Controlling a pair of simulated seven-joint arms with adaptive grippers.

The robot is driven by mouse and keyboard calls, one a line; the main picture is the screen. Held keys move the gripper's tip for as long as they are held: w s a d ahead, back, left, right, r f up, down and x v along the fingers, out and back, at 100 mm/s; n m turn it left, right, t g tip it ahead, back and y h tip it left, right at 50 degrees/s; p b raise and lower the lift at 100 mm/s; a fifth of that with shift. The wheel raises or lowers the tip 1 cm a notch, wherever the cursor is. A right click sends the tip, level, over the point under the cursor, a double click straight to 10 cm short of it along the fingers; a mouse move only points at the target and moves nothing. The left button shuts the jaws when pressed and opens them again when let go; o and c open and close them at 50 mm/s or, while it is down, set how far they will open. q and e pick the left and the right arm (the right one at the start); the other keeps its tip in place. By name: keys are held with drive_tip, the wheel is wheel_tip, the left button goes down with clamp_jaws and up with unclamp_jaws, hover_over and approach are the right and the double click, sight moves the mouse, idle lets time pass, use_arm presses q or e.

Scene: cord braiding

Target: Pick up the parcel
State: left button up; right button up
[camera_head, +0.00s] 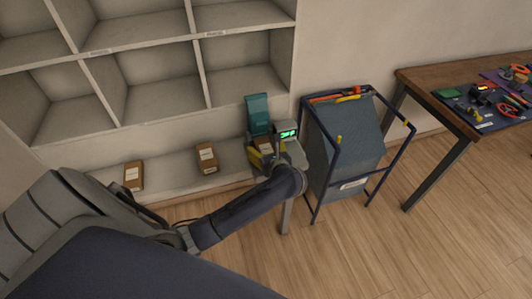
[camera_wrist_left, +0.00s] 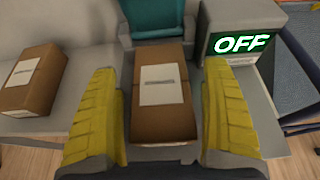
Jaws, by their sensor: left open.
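A brown parcel (camera_wrist_left: 164,115) with a white label lies between the two yellow fingers of my left gripper (camera_wrist_left: 163,122) in the left wrist view. Small gaps show between it and the fingers, so the gripper is open around it. In the head view the left gripper (camera_head: 259,160) is at the right end of the shelf's ledge, and only part of this parcel (camera_head: 265,144) shows. Two more brown parcels lie on the ledge, one in the middle (camera_head: 207,158) and one at the left (camera_head: 134,175). My right gripper is not in view.
A teal holder (camera_head: 258,113) stands just behind the parcel. Beside it a display box (camera_wrist_left: 243,45) reads OFF. A grey bin in a blue frame (camera_head: 345,135) stands to the right, and a wooden table with tools (camera_head: 440,83) is farther right. Empty shelf compartments (camera_head: 160,80) are above.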

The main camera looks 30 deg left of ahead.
use_arm(q)
drive_tip(key=c, duration=1.3)
drive_tip(key=shift+r, duration=0.15)
